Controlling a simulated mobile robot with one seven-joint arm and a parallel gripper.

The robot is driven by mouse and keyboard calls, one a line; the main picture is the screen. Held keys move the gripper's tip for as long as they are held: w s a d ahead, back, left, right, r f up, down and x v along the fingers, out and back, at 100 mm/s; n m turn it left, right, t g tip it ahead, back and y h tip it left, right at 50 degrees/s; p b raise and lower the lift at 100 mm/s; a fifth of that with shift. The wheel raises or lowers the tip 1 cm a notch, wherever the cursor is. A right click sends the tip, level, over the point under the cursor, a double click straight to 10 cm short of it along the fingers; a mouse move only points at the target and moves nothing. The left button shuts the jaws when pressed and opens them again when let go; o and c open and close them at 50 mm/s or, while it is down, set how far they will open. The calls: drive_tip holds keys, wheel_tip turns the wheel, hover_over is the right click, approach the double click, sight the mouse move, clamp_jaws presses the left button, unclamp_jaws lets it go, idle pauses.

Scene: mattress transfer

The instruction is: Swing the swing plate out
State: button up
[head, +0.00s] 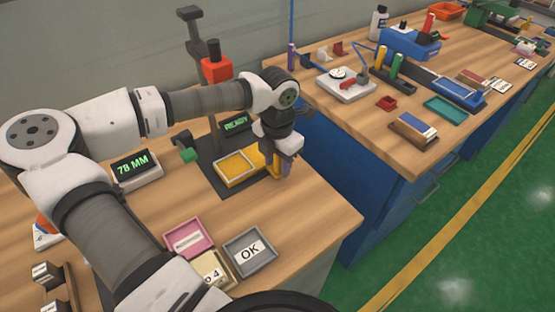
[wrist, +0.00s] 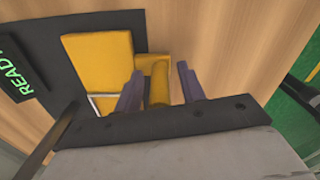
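The yellow swing plate (head: 240,166) lies on a dark base (head: 222,187) on the wooden bench, below a column with a red head. It also shows in the wrist view (wrist: 98,60). A yellow upright part (wrist: 158,90) stands at its right side. My gripper (head: 280,170) points down at that side. In the wrist view its purple fingers (wrist: 158,88) stand apart on either side of the yellow upright part, with small gaps showing. Their tips and any contact are partly hidden.
A red-headed column (head: 215,68) rises behind the plate. A READY display (head: 236,124) and a 78 MM display (head: 136,166) stand nearby. Pink (head: 187,238) and grey OK (head: 250,251) trays lie in front. Bare bench lies to the right, up to its edge.

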drive_tip(key=shift+f, duration=0.1)
clamp_jaws()
